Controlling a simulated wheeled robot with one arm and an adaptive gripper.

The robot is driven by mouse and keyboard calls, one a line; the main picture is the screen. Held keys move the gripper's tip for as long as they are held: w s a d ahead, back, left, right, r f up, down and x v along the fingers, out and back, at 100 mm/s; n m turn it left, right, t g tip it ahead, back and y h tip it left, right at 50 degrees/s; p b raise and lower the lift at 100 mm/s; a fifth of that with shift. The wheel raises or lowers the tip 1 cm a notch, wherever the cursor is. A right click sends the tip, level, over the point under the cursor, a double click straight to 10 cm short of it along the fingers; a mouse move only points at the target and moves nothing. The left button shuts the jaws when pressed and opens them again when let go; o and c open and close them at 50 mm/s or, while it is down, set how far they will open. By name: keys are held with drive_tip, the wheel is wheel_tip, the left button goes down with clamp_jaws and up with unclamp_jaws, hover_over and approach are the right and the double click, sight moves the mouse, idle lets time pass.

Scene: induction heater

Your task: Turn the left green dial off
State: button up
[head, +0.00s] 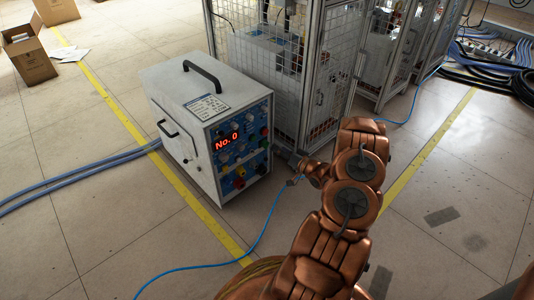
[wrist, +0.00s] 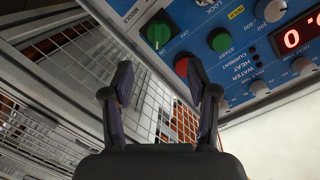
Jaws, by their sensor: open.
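The grey induction heater (head: 205,125) stands on the floor in the head view, its blue front panel facing right. In the wrist view a larger green dial (wrist: 159,30) with a pale pointer mark is at upper left, with "ON" printed by it. A second green knob (wrist: 220,40) marked START is to its right, and a red button (wrist: 182,66) lies below between them. My gripper (wrist: 160,80) is open and empty, its fingertips apart and short of the green dial. In the head view my gripper (head: 290,157) is small and dark beside the panel's right edge.
A mesh safety cage (head: 300,70) stands close behind and right of the heater. A red lit display (head: 227,141) and white knobs share the panel. A blue cable (head: 263,230) lies on the floor. Open floor is at right.

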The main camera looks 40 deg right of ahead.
sight(266, 145)
drive_tip(key=w+f+m+t+b, duration=0.1)
drive_tip(key=w+f+b, duration=0.1)
drive_tip(key=w, duration=0.4)
drive_tip(key=shift+w+a+b, duration=0.25)
drive_tip(key=shift+w+b, duration=0.1)
drive_tip(key=shift+b, duration=0.55)
drive_tip(key=shift+a, duration=0.1)
clamp_jaws()
